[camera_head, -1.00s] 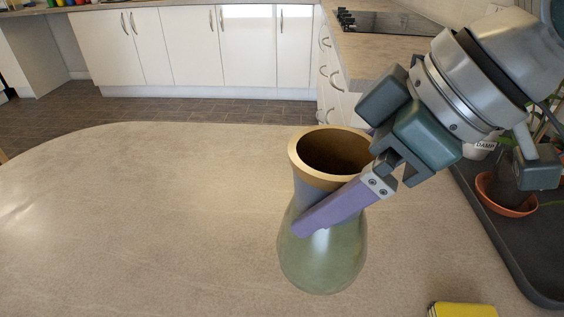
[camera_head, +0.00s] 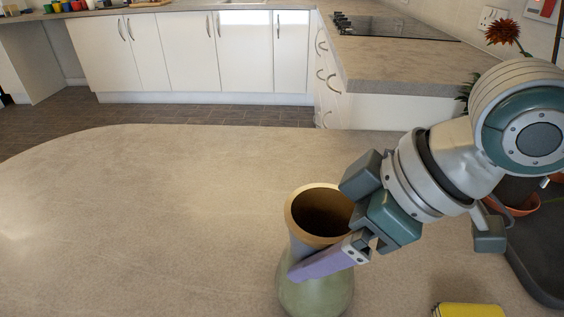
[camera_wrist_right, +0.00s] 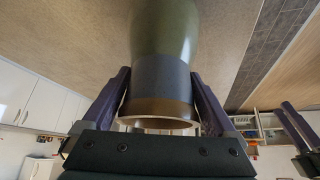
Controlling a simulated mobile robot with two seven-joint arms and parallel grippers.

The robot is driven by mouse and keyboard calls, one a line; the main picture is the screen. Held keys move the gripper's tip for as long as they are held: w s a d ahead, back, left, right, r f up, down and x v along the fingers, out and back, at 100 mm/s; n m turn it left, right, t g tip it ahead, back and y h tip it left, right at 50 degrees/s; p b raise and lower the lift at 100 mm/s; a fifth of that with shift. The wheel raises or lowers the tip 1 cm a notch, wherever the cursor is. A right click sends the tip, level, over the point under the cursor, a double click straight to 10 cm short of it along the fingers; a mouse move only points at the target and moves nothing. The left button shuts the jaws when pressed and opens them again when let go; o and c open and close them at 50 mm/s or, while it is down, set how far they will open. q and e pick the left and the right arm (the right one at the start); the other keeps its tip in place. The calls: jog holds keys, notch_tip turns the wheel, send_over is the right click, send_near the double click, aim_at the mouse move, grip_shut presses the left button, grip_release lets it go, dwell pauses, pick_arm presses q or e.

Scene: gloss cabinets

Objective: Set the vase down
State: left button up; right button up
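The vase (camera_head: 318,292) has a tan rim, a grey neck band and a pale green, rounded body. It stands upright near the front of the table in the head view, its base cut off by the lower picture edge. My right gripper (camera_head: 322,262) comes in from the right, with one purple finger across the neck; the other is hidden. In the right wrist view both fingers are closed on the neck of the vase (camera_wrist_right: 163,80). I cannot tell whether the base touches the table. My left gripper (camera_wrist_right: 297,125) shows partly at the right edge of the wrist view; its opening is unclear.
The tabletop (camera_head: 150,220) is clear to the left of the vase. A yellow item (camera_head: 468,310) lies at the front right. A dark tray (camera_head: 540,250) with a terracotta pot (camera_head: 518,207) is at the right. White cabinets (camera_head: 190,55) stand beyond.

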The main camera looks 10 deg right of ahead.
jog(key=shift+o, duration=0.6)
jog(key=shift+r, duration=0.1)
jog(key=shift+d+r, duration=0.15)
jog(key=shift+r, duration=0.15)
jog(key=p+v, duration=0.2)
jog(key=v, duration=0.9)
jog(key=shift+s+p, duration=0.2)
jog(key=shift+p, duration=0.2)
jog(key=shift+r, duration=0.15)
